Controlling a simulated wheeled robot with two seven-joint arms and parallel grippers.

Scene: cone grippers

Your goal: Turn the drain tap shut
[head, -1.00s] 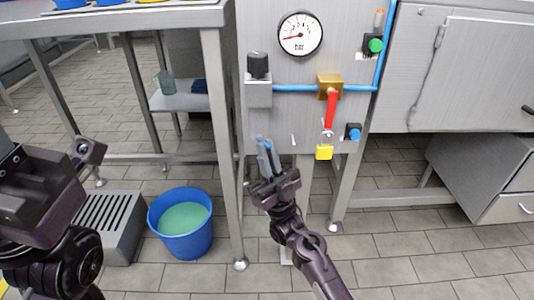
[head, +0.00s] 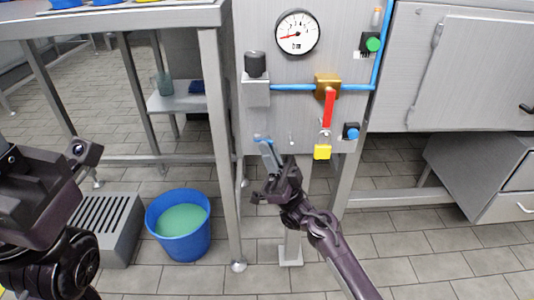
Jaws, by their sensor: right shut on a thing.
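My right gripper (head: 268,152) is at the lower left part of the grey panel (head: 295,115). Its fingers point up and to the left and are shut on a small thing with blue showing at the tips. This looks like the drain tap's handle, but the fingers hide most of it, so its angle cannot be told.
On the panel are a gauge (head: 297,32), a black knob (head: 255,64), a brass valve with a hanging red lever (head: 329,108), a yellow padlock (head: 322,152), a green button (head: 373,44) and a blue knob (head: 351,132). A blue bucket (head: 180,248) with green liquid stands on the floor.

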